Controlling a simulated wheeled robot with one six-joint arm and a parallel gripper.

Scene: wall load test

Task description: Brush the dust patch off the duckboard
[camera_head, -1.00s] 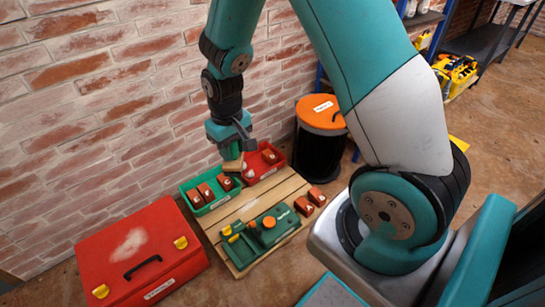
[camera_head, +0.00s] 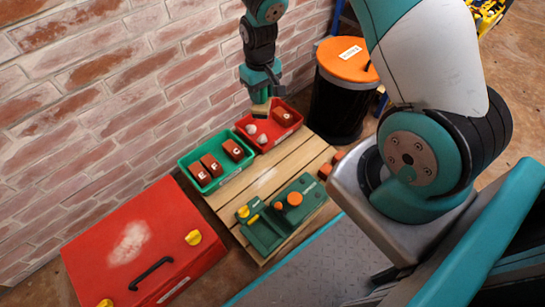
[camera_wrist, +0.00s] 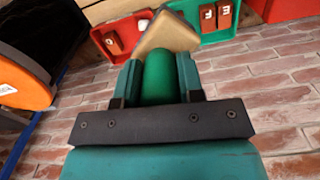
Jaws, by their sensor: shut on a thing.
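The duckboard (camera_head: 225,212) is a pale slatted wooden board on the floor by the brick wall. A faint whitish dust patch (camera_head: 264,182) shows near its middle. My gripper (camera_head: 262,94) is above the red bin, at the board's far end. In the wrist view my gripper (camera_wrist: 158,80) is shut on the green handle (camera_wrist: 158,72) of a brush, whose tan block (camera_wrist: 168,34) points away from me. In the head view the brush (camera_head: 261,109) hangs below the jaws, apart from the dust patch.
A green bin (camera_head: 207,184) with red blocks and a red bin (camera_head: 268,147) with pale lumps and a red block line the wall side. A green fixture (camera_head: 268,234) sits on the board. A red case (camera_head: 80,262) also bears a pale patch. An orange-lidded drum (camera_head: 335,112) stands behind.

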